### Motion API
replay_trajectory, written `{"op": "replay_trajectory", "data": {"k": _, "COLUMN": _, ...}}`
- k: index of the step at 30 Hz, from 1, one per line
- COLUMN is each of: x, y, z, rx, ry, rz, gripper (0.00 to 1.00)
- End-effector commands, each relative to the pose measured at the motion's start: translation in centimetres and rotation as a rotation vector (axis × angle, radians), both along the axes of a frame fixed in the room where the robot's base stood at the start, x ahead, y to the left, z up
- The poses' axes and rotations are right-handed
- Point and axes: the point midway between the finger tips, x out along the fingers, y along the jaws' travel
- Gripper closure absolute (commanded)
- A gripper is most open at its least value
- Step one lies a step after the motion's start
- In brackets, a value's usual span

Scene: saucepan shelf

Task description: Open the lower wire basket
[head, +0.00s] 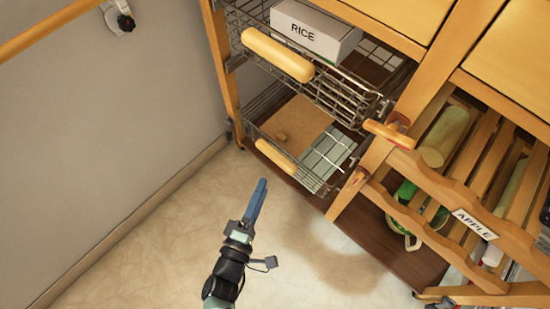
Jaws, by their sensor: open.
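The lower wire basket (317,183) sits low in the wooden shelf unit. A pale wooden handle (276,156) runs along its front. Its front looks about level with the unit's front, though I cannot tell exactly how far in it sits. It holds a flat tan item (290,121) and grey-green packs (328,150). My gripper (259,190) has blue fingers pointing up the picture toward this handle. It is open and empty, apart from the handle and a little below it in the picture. The gap between the fingers is hard to see from here.
The upper wire basket (345,98) with its own wooden handle (277,55) holds a white RICE box (315,30). At right is a slatted wooden rack (420,205) labelled APPLE. A wall (90,150) stands at left. The pale floor (190,215) before the basket is clear.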

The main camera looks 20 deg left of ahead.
Motion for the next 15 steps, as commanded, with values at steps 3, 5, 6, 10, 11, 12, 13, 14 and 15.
{"op": "replay_trajectory", "data": {"k": 3, "x": 2.8, "y": 0.1, "z": -0.4, "rx": 0.001, "ry": -0.006, "rz": -0.001, "gripper": 0.38}}
{"op": "replay_trajectory", "data": {"k": 5, "x": 4.1, "y": 0.2, "z": -0.4, "rx": 0.002, "ry": -0.006, "rz": 0.0, "gripper": 0.38}}
{"op": "replay_trajectory", "data": {"k": 6, "x": 4.9, "y": 0.2, "z": -0.4, "rx": 0.001, "ry": -0.005, "rz": 0.001, "gripper": 0.38}}
{"op": "replay_trajectory", "data": {"k": 10, "x": 7.0, "y": 0.3, "z": -0.3, "rx": 0.001, "ry": -0.005, "rz": 0.001, "gripper": 0.38}}
{"op": "replay_trajectory", "data": {"k": 11, "x": 7.4, "y": 0.3, "z": -0.3, "rx": 0.001, "ry": -0.003, "rz": 0.001, "gripper": 0.38}}
{"op": "replay_trajectory", "data": {"k": 12, "x": 7.9, "y": 0.3, "z": -0.3, "rx": 0.002, "ry": -0.003, "rz": 0.0, "gripper": 0.38}}
{"op": "replay_trajectory", "data": {"k": 13, "x": 8.2, "y": 0.4, "z": -0.2, "rx": 0.0, "ry": -0.003, "rz": 0.0, "gripper": 0.38}}
{"op": "replay_trajectory", "data": {"k": 14, "x": 8.5, "y": 0.4, "z": -0.2, "rx": 0.001, "ry": -0.002, "rz": 0.0, "gripper": 0.38}}
{"op": "replay_trajectory", "data": {"k": 15, "x": 8.7, "y": 0.4, "z": -0.2, "rx": 0.002, "ry": -0.001, "rz": 0.0, "gripper": 0.38}}
